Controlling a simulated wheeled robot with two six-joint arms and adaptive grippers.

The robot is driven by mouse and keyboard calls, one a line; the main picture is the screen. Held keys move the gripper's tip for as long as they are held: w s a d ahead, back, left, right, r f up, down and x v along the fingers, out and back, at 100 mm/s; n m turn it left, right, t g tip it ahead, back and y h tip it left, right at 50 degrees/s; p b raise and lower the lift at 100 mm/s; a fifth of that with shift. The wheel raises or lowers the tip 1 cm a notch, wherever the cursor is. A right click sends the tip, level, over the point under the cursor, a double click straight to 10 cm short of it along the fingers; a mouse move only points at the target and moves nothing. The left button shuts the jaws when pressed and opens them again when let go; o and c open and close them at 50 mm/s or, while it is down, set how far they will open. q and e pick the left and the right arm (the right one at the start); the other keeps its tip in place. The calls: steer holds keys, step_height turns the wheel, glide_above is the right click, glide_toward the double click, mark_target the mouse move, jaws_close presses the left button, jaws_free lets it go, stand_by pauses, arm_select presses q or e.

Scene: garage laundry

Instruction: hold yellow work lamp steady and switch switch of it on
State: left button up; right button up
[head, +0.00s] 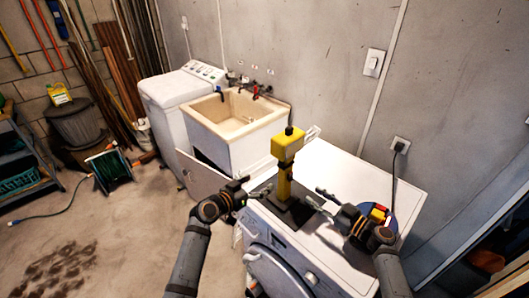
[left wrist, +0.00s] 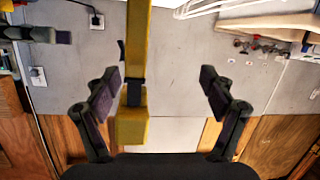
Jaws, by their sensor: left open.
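The yellow work lamp (head: 285,180) stands upright on a dark base (head: 293,213) on the white washing machine. It has a boxy yellow head with a black knob on top. My left gripper (head: 257,190) is open just left of the post. In the left wrist view the yellow post (left wrist: 137,60) shows between the open fingers (left wrist: 160,88), nearer the left one; I cannot tell whether they touch. A small dark piece on the post's side may be the switch, but its state is unclear. My right gripper (head: 322,198) is open and empty, right of the lamp.
A blue disc-like item with a red and yellow part (head: 378,214) lies near my right wrist. A utility sink (head: 235,115) stands behind left. A cord hangs from the wall outlet (head: 400,143).

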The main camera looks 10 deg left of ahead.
mark_target(288, 138)
arm_select(q)
steer(key=d+r+m+h, duration=0.1)
steer(key=r, duration=0.3)
steer(key=d+r+m+h, duration=0.1)
steer(key=r, duration=0.4)
steer(key=d+r+m+t+h, duration=0.1)
steer(key=r, duration=0.4)
steer(key=shift+s+r, duration=0.2)
steer(key=shift+s, duration=0.15)
steer(key=x, duration=1)
steer(key=shift+w+d+r, duration=0.1)
steer(key=shift+w+d, duration=0.05)
steer(key=shift+w, duration=0.05)
